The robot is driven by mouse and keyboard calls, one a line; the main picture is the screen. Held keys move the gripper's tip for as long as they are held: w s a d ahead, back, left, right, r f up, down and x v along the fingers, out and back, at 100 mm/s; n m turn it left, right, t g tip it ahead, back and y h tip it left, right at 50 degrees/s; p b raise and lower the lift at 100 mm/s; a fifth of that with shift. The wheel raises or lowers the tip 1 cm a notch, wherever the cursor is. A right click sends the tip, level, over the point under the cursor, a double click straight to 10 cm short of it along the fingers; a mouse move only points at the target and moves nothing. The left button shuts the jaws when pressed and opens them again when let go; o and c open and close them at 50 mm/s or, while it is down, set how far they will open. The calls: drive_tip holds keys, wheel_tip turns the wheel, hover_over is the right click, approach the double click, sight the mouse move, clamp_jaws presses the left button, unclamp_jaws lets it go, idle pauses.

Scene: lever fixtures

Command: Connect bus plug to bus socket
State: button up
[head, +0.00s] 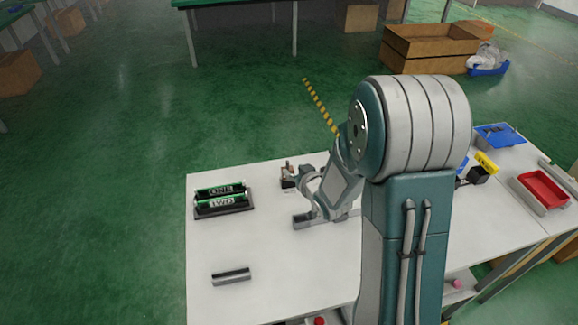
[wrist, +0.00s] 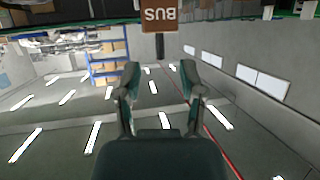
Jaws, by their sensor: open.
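In the wrist view, which is upside down, a brown block marked BUS (wrist: 160,14) is at the top centre, with a short dark stem (wrist: 160,46) pointing toward my gripper. I cannot tell whether this is the plug or the socket. My gripper (wrist: 160,72) is open and empty, its two fingers apart on either side of the stem's line. The stem appears beyond the fingertips, not between them.
A dark tray (head: 225,213) with green cylinders lies left on the white table (head: 285,278). A grey slotted block (head: 231,277) lies at the front. A red bin (head: 541,189) and a blue bin (head: 499,136) stand at the right. The table's front middle is clear.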

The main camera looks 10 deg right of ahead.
drive_tip(key=v, duration=0.6)
drive_tip(key=shift+s, duration=0.25)
drive_tip(key=shift+r, duration=0.1)
drive_tip(key=s+a+r+m+g+h, duration=0.1)
drive_tip(key=s+r+g, duration=0.2)
drive_tip(key=s+r, duration=0.4)
drive_tip(key=s+a+r+m+g+h, duration=0.1)
drive_tip(key=s+r+g, duration=0.3)
drive_tip(key=s, duration=1.2)
wheel_tip(320, 180, up, 4)
drive_tip(key=shift+r+g+h, duration=0.1)
drive_tip(key=shift+g+h, duration=0.2)
drive_tip(key=shift+s+a, duration=0.1)
